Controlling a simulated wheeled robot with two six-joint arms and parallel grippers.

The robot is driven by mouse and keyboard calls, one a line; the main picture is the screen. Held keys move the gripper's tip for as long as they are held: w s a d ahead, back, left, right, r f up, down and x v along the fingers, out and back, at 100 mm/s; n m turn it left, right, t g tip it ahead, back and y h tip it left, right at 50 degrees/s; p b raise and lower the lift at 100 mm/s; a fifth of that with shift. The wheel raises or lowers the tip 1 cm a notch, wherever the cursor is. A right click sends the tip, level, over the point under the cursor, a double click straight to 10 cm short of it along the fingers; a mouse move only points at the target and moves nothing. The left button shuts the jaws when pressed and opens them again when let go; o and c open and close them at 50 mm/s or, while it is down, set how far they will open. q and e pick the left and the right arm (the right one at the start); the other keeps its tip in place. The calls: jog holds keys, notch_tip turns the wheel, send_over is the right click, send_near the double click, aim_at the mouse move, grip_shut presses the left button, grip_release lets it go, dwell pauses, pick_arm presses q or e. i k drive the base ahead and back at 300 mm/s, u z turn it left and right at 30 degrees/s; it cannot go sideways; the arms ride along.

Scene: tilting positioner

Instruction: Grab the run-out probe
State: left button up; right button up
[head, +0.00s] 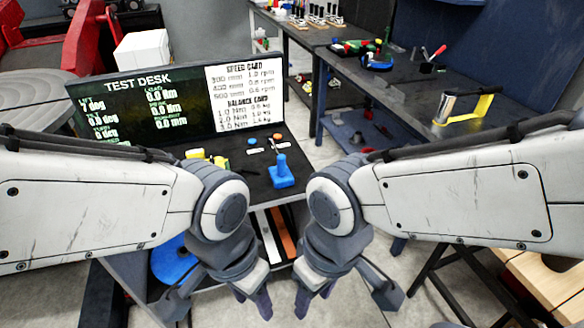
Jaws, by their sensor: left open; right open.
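I cannot tell for sure which thing is the run-out probe. A test desk (245,160) stands ahead, with a screen (150,102) that shows load and run-out readings. On the desk are a blue upright handle on a blue base (281,173) and a yellow object (207,156), partly hidden by my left arm. My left gripper (252,299) and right gripper (314,297) hang side by side, pointing down in front of the desk. Both are open, with nothing seen between the fingers, and both are apart from the desk items.
An orange button (278,136) and a blue button (252,141) sit behind the handle. A dark workbench (425,75) with tools and a yellow-and-metal piece (466,108) runs along the right. Below the desk are a blue disc (172,262) and coloured bars. A white box (143,48) stands behind the screen.

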aim_at(280, 176)
jog(key=u, duration=0.55)
jog(key=k, duration=0.65)
jog(key=u, duration=0.65)
jog(key=i, duration=1.45)
jog(key=z, duration=1.3)
jog(key=i, duration=0.6)
jog(key=z, duration=0.55)
